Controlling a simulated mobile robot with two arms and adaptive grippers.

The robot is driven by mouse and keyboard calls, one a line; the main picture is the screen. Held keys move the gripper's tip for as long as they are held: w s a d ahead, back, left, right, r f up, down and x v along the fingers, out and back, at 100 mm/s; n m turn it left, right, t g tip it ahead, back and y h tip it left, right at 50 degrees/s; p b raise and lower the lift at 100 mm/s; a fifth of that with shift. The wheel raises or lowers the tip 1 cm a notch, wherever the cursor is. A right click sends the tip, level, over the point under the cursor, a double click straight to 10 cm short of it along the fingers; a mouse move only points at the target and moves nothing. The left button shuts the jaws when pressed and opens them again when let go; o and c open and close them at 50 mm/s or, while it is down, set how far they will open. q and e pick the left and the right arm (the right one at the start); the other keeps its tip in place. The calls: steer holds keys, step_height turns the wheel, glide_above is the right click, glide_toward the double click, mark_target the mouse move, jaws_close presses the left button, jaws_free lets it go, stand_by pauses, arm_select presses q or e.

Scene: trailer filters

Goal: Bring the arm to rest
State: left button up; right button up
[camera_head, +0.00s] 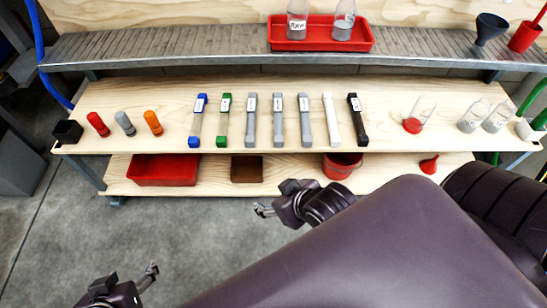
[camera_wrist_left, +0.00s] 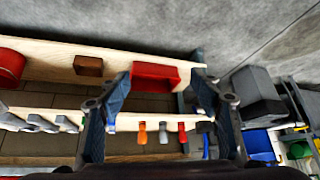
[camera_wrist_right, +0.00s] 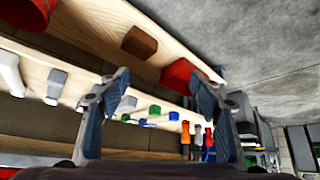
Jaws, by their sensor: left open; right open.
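My left gripper (camera_head: 138,282) is at the lower left of the head view, over the floor in front of the bench. Its two fingers stand apart in the left wrist view (camera_wrist_left: 162,105), with nothing between them. My right gripper (camera_head: 265,209) is right of it, in front of the lower shelf. Its fingers are also apart and empty in the right wrist view (camera_wrist_right: 165,100). Both grippers are clear of the bench and touch nothing that I can see. A large part of my right arm covers the lower right of the head view.
The wooden bench (camera_head: 80,145) holds several filter tubes, such as a blue-capped one (camera_head: 198,120), and glass beakers (camera_head: 475,116). The lower shelf carries a red bin (camera_head: 163,170), a brown box (camera_head: 247,168) and a red bucket (camera_head: 341,165). The grey floor (camera_head: 110,235) at left is free.

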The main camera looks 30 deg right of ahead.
steer(key=shift+s+a, duration=0.35)
steer(key=shift+s, duration=0.05)
arm_select(q)
steer(key=shift+f, duration=0.1)
